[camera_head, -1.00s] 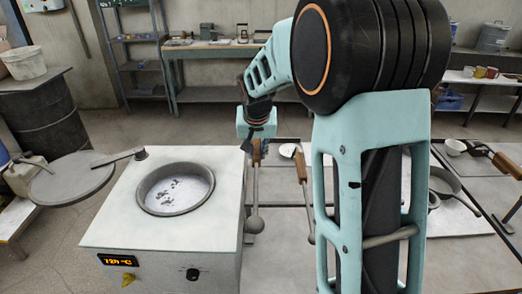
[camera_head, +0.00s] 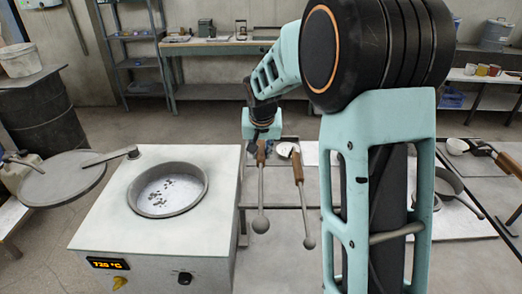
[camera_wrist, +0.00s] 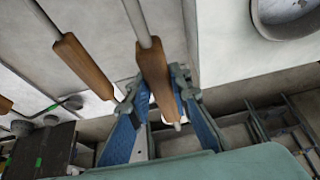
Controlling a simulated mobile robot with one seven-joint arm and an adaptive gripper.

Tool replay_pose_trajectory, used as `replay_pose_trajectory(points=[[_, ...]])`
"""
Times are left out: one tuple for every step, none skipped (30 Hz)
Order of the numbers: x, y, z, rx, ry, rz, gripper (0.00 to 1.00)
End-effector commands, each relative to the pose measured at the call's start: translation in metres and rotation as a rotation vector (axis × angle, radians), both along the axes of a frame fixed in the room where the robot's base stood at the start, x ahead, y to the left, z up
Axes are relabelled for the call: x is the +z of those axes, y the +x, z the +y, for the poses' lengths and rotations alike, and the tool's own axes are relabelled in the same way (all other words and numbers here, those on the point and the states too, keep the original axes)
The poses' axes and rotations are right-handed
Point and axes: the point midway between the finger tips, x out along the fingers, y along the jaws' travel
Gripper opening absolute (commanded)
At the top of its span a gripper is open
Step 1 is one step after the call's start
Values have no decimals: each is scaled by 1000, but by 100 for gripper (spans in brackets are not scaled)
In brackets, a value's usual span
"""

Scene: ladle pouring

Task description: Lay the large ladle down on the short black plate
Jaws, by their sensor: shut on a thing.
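My gripper (camera_head: 261,145) is shut on the wooden handle of a ladle, which hangs below it with its rod and round bowl (camera_head: 260,224) beside the furnace box. The wrist view shows that handle (camera_wrist: 154,75) between the blue finger pads. A second ladle (camera_head: 296,168) with a wooden handle stands or hangs just to the right, apart from the gripper. The held bowl looks slightly larger than the second one (camera_head: 309,243). I cannot make out the short black plate for certain; my arm hides part of the table.
The furnace box (camera_head: 100,235), with a round open pot (camera_head: 167,189), stands close to the left of the held ladle. A round lid (camera_head: 62,180) lies further left. A pan (camera_head: 452,183) sits on the table at right. Clear floor lies behind.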

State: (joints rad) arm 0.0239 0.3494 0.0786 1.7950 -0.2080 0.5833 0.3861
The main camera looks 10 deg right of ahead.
Motion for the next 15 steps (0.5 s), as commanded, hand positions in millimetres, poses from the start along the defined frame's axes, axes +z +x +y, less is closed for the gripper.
replay_pose_trajectory(points=[[-3, 2, 0, 0, 0, -7, 0], [-6, 2, 0, 0, 0, -6, 0], [-9, 2, 0, 0, 0, -6, 0], [-11, 2, 0, 0, 0, -6, 0], [-13, 2, 0, 0, 0, -7, 0], [-16, 2, 0, 1, -1, -7, 0], [-19, 2, 0, 1, -1, -7, 0], [-21, 2, 0, 1, -1, -7, 0], [-24, 2, 0, 1, -1, -7, 0], [-26, 2, 0, 1, -1, -7, 0], [-28, 2, 0, 1, -1, -7, 0], [-32, 2, 0, 0, 0, -7, 0], [-34, 2, 0, 0, 0, -7, 0], [-36, 2, 0, 0, 0, -6, 0], [-39, 2, 0, 0, 0, -6, 0]])
